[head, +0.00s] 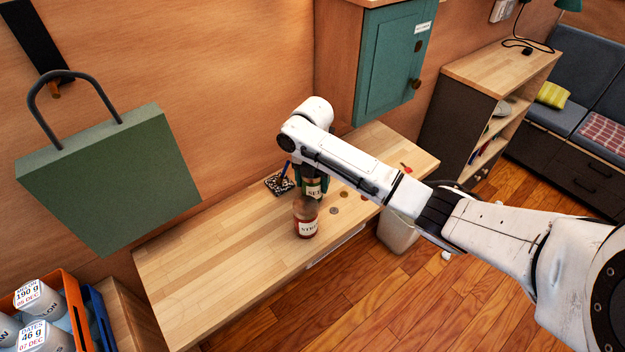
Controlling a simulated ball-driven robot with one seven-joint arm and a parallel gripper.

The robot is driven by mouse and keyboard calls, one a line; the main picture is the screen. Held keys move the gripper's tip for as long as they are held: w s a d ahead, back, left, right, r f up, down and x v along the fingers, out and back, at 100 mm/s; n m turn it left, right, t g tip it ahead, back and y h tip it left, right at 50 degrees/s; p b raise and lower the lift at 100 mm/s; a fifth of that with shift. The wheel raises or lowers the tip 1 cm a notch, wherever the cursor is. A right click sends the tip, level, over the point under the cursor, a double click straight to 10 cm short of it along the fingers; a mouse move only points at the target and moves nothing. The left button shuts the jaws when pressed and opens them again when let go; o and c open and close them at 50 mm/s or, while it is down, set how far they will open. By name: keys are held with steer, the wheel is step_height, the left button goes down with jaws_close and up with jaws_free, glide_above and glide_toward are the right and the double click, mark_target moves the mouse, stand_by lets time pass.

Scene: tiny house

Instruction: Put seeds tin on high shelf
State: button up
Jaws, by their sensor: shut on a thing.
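The seeds tin (313,190) is a small dark green tin with a pale label, of which only the first letters "SEE" show. It is at the wooden counter (220,265), just behind a reddish-brown bottle. My gripper (311,175) points down at the tin from above and is shut on it. My own arm hides most of the fingers and the tin's top. The bottle hides the tin's base, so I cannot tell whether it touches the counter. I cannot make out a high shelf in this view.
The labelled bottle (306,217) stands close in front of the tin. A patterned pad with a blue pen (279,182) and several coin-like discs (334,211) lie nearby. A teal wall cabinet (392,62) is shut above the counter's back. The counter's left half is clear.

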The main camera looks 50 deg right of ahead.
steer(key=shift+f, duration=0.1)
steer(key=o, duration=0.8)
steer(key=shift+o, duration=0.6)
